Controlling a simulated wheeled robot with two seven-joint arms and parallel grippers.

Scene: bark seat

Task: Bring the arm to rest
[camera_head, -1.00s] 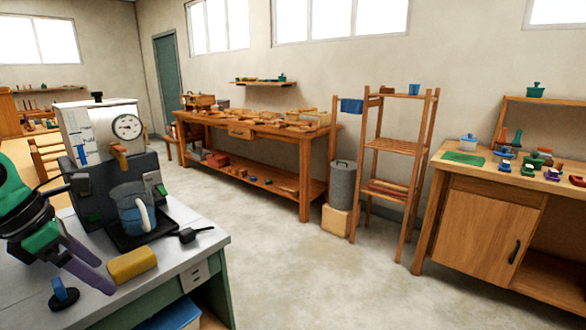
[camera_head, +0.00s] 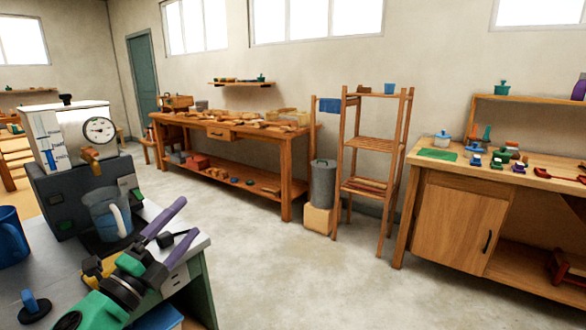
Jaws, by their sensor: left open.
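My left arm comes in low at the left of the head view. My left gripper (camera_head: 169,239) has purple fingers that point up and right over the near counter. The fingers are apart and nothing shows between them. The gripper is in front of the coffee machine (camera_head: 70,150) and its clear jug (camera_head: 108,218). It partly hides a yellow block (camera_head: 92,268) on the counter. My right gripper is not in view.
The grey counter (camera_head: 60,285) holds a blue mug (camera_head: 10,238) and a blue-handled tamper (camera_head: 33,305). A workbench (camera_head: 296,190), a wooden shelf rack (camera_head: 370,145) and a wooden cabinet (camera_head: 458,220) stand farther back. The floor (camera_head: 300,275) between is clear.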

